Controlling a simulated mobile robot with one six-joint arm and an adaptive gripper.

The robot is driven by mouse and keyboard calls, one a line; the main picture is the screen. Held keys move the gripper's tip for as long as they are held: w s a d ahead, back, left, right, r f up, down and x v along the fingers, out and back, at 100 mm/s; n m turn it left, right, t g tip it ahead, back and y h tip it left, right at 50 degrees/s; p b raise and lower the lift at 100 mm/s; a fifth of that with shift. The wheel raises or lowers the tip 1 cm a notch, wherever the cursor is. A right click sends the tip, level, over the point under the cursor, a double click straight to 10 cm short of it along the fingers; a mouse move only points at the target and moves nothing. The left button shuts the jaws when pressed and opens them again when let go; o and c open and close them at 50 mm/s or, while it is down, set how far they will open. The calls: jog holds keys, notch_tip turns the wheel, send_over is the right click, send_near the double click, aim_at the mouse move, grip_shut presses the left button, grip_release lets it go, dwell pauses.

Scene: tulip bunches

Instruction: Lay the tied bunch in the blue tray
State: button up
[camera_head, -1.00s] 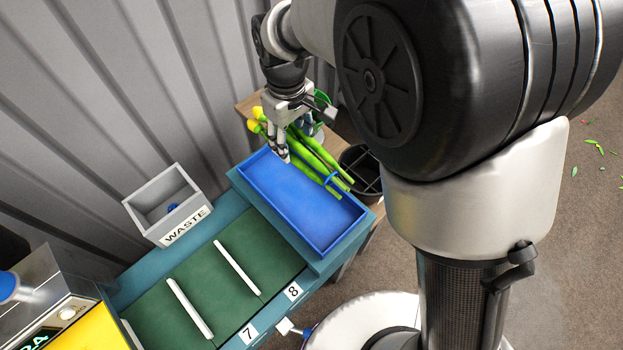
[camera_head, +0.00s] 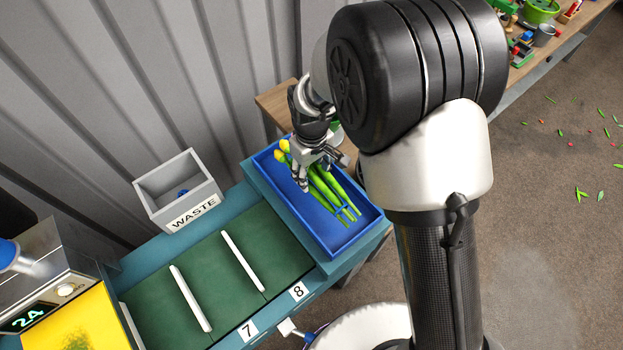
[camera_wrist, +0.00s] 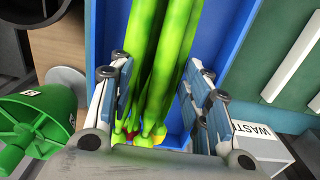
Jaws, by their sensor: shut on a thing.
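The tied bunch (camera_head: 326,191) has green stems, yellow tulip heads and a blue band near the stem ends. It lies lengthwise over the blue tray (camera_head: 298,218), within its outline in the head view. Whether it touches the tray floor I cannot tell. My gripper (camera_head: 309,180) is shut on the bunch, nearer the flower heads. In the wrist view the fingers (camera_wrist: 158,75) stand on both sides of the stems (camera_wrist: 165,50), with the blue tray floor (camera_wrist: 222,45) behind. The blooms are partly hidden by my gripper.
A grey WASTE bin (camera_head: 178,193) stands left of the tray by the corrugated wall. A green container (camera_wrist: 38,125) shows beside the gripper in the wrist view. Petals and leaves litter the floor at right.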

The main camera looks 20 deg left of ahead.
aim_at(312, 180)
jog(key=shift+f+b, duration=0.3)
jog(key=shift+f, duration=1.3)
jog(key=shift+f, duration=0.1)
jog(key=shift+f, duration=0.15)
jog(key=o, duration=1.1)
notch_tip(312, 180, up, 12)
jog(key=p, duration=0.3)
jog(key=shift+r, duration=0.25)
